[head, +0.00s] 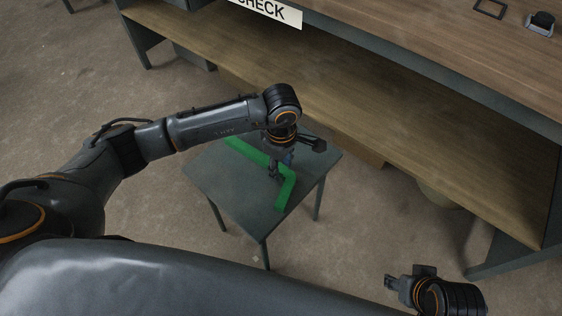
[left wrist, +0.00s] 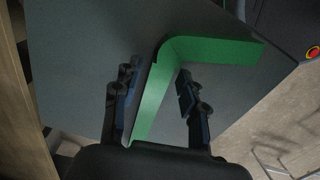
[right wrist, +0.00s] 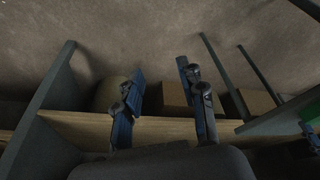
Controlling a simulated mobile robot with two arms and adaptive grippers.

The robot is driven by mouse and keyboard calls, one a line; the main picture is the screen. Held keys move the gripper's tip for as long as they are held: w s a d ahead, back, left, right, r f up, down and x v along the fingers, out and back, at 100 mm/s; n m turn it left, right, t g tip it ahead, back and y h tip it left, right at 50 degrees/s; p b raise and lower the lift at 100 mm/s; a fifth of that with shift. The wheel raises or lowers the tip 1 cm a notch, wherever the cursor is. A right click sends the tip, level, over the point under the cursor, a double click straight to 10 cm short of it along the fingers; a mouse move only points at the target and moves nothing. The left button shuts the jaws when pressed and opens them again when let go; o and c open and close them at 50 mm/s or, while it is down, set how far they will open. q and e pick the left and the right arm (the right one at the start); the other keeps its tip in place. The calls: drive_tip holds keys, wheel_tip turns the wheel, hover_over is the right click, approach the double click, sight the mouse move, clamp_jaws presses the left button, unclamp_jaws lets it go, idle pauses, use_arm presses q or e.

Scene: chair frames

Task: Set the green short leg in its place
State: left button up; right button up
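The green short leg (head: 287,192) is a bent, L-shaped bar lying on a small grey table (head: 225,180). My left gripper (head: 280,168) is above the table, pointing down at the leg and hiding its middle in the head view. In the left wrist view the open fingers of my left gripper (left wrist: 158,100) stand on either side of one arm of the green leg (left wrist: 155,100), with a gap on the right side. Whether the left finger touches the leg I cannot tell. My right gripper (right wrist: 160,95) is open and empty, away from the table.
A long wooden workbench (head: 430,55) with a lower shelf (head: 330,100) runs behind the small table. A white sign (head: 268,10) hangs on its front edge. Boxes (right wrist: 178,95) show beyond the shelf in the right wrist view. Bare floor (head: 370,235) lies right of the table.

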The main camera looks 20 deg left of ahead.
use_arm(q)
drive_tip(key=shift+r, duration=0.1)
clamp_jaws()
drive_tip(key=shift+r+p, duration=0.55)
drive_tip(key=shift+r, duration=0.65)
drive_tip(key=shift+r+p, duration=0.45)
drive_tip(key=shift+p, duration=0.1)
drive_tip(key=shift+r, duration=0.5)
drive_tip(key=shift+r+p, duration=0.9)
drive_tip(key=shift+r, duration=0.25)
use_arm(e)
wheel_tip(320, 180, down, 14)
drive_tip(key=shift+g, duration=0.4)
use_arm(q)
drive_tip(key=shift+r, duration=0.1)
use_arm(e)
drive_tip(key=shift+w+a+r, duration=0.2)
drive_tip(key=shift+w, duration=0.1)
